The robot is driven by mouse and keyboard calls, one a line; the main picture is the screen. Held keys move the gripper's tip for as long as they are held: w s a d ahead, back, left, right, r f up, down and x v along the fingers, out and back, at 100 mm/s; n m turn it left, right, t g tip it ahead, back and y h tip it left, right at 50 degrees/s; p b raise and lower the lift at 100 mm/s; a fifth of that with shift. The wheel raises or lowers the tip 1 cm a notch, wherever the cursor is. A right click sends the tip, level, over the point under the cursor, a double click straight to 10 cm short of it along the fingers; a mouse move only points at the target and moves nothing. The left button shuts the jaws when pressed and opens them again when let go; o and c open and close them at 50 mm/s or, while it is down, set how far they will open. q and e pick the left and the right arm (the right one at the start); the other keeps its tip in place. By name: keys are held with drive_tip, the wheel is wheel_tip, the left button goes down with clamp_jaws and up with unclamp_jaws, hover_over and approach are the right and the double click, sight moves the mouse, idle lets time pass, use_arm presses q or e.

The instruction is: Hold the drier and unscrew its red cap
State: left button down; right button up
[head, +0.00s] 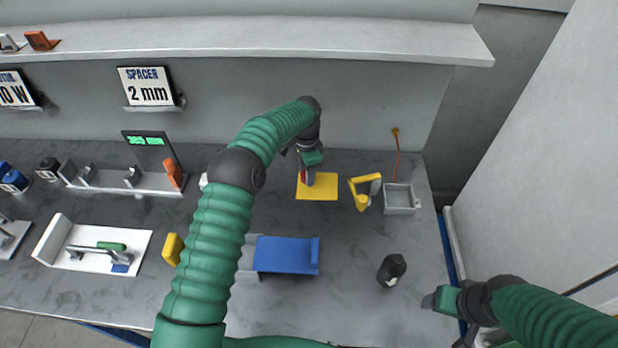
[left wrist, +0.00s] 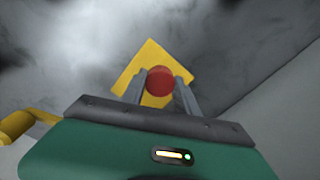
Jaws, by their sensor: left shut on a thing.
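The round red cap (left wrist: 160,81) sits between the two fingers of my left gripper (left wrist: 160,92) in the left wrist view. In the head view the same gripper (head: 307,175) is over the yellow square (head: 325,190), with a bit of red showing at its fingers. The gripper hides most of what it holds. I cannot tell whether a drier body is under the cap. A small dark object with a pale end (head: 391,270) stands on the right of the bench; I cannot tell whether it is the drier. My right gripper (head: 432,299) is at the bench's right edge, apart from it.
A yellow holder (head: 364,192) and a grey open box (head: 401,199) are right of the yellow square. A blue tray (head: 285,254) lies nearer the front. A white fixture (head: 92,255) and a display stand (head: 145,148) are on the left. A shelf (head: 250,40) overhangs the back.

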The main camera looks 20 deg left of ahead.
use_arm(q)
drive_tip(key=shift+w+a+f, duration=0.3)
drive_tip(key=shift+w+a, duration=0.1)
drive_tip(key=shift+a, duration=0.2)
drive_tip(key=d+f, duration=0.1)
drive_tip(key=f, duration=0.1)
drive_tip(key=shift+s+d+f, duration=0.1)
drive_tip(key=shift+d+f, duration=0.3)
drive_tip(key=shift+d, duration=0.25)
drive_tip(key=shift+a+f, duration=0.15)
drive_tip(key=c, duration=1.2)
unclamp_jaws()
drive_tip(key=shift+a, duration=0.3)
drive_tip(key=shift+c, duration=0.2)
drive_tip(key=o, duration=0.3)
drive_tip(key=shift+a, duration=0.3)
drive_tip(key=shift+d, duration=0.4)
use_arm(e)
drive_tip(key=shift+r, duration=0.2)
use_arm(q)
drive_tip(key=shift+a, duration=0.15)
use_arm(e)
drive_tip(key=shift+a, duration=0.2)
drive_tip(key=shift+r, duration=0.1)
